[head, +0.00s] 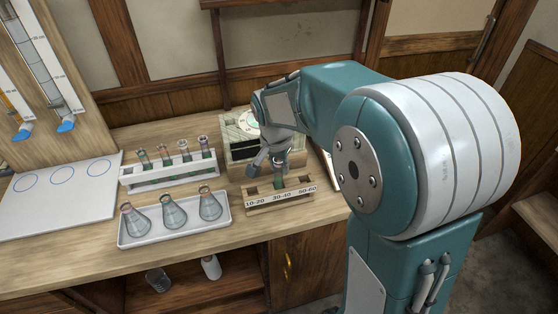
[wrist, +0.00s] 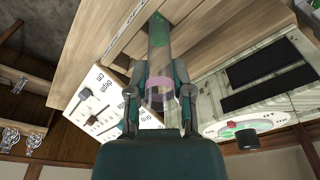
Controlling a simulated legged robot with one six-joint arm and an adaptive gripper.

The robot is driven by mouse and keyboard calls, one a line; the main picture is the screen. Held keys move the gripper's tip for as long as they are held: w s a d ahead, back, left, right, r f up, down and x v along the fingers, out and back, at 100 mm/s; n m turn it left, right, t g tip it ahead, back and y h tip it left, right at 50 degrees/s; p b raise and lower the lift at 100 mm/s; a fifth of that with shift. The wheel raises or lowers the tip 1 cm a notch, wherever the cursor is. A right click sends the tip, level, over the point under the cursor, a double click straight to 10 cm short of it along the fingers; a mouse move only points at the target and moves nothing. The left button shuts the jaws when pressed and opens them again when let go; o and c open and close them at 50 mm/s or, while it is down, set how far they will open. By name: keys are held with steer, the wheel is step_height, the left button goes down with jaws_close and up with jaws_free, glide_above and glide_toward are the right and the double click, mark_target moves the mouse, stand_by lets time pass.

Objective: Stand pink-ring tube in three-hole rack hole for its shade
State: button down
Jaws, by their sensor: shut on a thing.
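The pink-ring tube (wrist: 158,45) is glass with green liquid toward its far end. Its pink ring (wrist: 160,86) sits between my fingers in the wrist view. My gripper (wrist: 160,92) is shut on the tube near that ring. In the head view my gripper (head: 271,160) is over the wooden three-hole rack (head: 281,201), labelled 10-20, 30-40 and 50-60. The tube's green lower part (head: 279,182) is at the middle hole, behind the 30-40 label. I cannot tell how deep it sits. The upper tube is mostly hidden by my gripper in the head view.
A wooden-cased device with a green dial (head: 245,122) stands just behind the rack. A white rack of several tubes (head: 170,173) and a white tray (head: 174,232) with three flasks are to the left.

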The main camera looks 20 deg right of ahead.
steer(key=shift+f, duration=0.95)
steer(key=shift+c, duration=2.2)
jaws_free()
step_height(320, 180, up, 12)
steer(key=s+a, duration=0.1)
steer(key=shift+s+a, duration=0.15)
steer(key=shift+f, duration=0.1)
steer(key=s+d+n+t+y, duration=0.1)
steer(key=s+n+t, duration=0.3)
steer(key=s+n, duration=0.5)
steer(key=s, duration=1)
steer(key=shift+s+d, duration=0.15)
steer(key=shift+s, duration=0.2)
